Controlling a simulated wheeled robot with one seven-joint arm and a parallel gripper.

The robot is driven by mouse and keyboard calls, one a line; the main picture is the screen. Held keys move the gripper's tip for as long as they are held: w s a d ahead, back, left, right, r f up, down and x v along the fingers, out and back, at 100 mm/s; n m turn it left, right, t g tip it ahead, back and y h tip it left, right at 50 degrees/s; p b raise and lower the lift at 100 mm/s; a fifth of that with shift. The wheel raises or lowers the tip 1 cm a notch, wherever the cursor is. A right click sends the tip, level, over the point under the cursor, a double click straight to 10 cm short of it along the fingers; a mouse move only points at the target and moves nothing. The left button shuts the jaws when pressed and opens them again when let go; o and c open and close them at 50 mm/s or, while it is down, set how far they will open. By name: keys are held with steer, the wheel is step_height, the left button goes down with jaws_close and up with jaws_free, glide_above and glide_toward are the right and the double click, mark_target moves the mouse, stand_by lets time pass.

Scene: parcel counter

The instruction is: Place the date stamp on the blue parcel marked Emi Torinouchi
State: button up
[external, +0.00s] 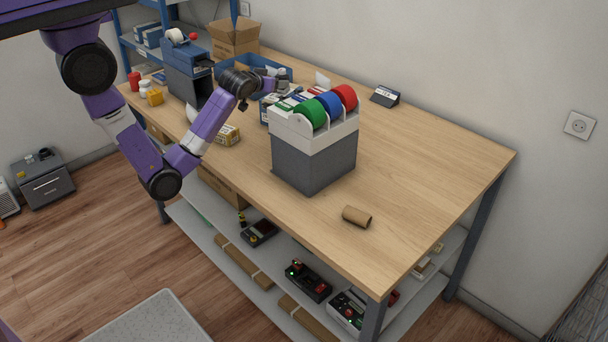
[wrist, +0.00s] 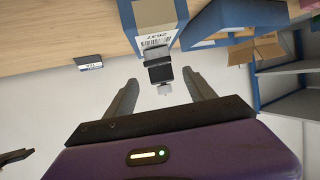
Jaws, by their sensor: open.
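In the wrist view, my gripper (wrist: 159,78) is open, with one finger on each side of a small black and silver object (wrist: 160,72) that looks like the date stamp. I see no contact with the fingers. Just beyond it is a blue-edged parcel (wrist: 128,18) with a white barcode label; the name on it is not legible. I cannot tell whether the stamp rests on this parcel. In the external view, my gripper (external: 272,84) is low over the counter behind the tape dispenser, which hides part of the parcels there.
The tape dispenser (external: 315,160) with coloured rolls stands close in front of the gripper. A blue tray (external: 285,73) and an open carton (external: 235,38) are behind. A small sign (external: 385,96) stands at the back. A cardboard tube (external: 357,217) lies right; the counter's right side is mostly clear.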

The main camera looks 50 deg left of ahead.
steer(key=v, duration=0.5)
stand_by(0.4)
